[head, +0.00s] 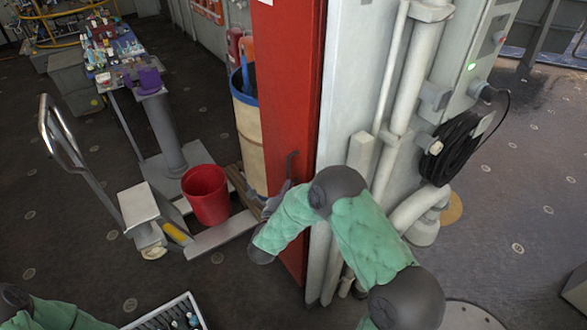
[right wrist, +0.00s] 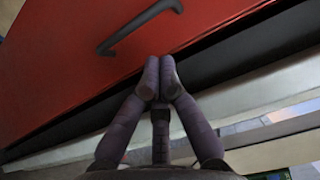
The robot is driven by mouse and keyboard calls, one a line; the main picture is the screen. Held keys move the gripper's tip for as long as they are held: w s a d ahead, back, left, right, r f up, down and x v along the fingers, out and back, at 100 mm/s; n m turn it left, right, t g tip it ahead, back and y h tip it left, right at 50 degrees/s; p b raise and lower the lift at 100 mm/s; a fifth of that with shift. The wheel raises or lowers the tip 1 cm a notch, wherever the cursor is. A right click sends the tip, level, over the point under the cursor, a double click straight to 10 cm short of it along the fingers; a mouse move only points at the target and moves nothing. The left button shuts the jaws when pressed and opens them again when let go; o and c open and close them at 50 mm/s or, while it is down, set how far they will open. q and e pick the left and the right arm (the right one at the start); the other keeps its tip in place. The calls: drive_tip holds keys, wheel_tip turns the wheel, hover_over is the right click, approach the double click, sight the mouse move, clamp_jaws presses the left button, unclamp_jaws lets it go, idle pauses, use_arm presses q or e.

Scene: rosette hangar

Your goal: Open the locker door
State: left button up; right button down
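The locker door is a tall red panel (head: 292,80), seen steeply from the side in the head view. Its red face (right wrist: 60,60) fills the upper left of the right wrist view. A dark bar handle (right wrist: 140,27) stands out from it and also shows in the head view (head: 292,163). My right gripper (head: 281,190) is beside the door, just below the handle. In the right wrist view its fingers (right wrist: 159,72) are together with nothing visible between them, apart from the handle. My left gripper is out of view; only part of that arm shows.
White pipes and a coiled black cable (head: 455,148) line the wall right of the locker. A red bucket (head: 206,196), a pallet jack (head: 137,205) and a tall barrel (head: 247,140) stand left of the door. A tray (head: 165,315) is at bottom left.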

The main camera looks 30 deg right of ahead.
sight(298, 160)
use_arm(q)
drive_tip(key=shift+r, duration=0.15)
use_arm(e)
drive_tip(key=x, duration=0.9)
drive_tip(key=shift+w+d+f, duration=0.2)
drive_tip(key=shift+w+d, duration=0.05)
drive_tip(key=shift+w, duration=0.05)
drive_tip(key=shift+a, duration=0.1)
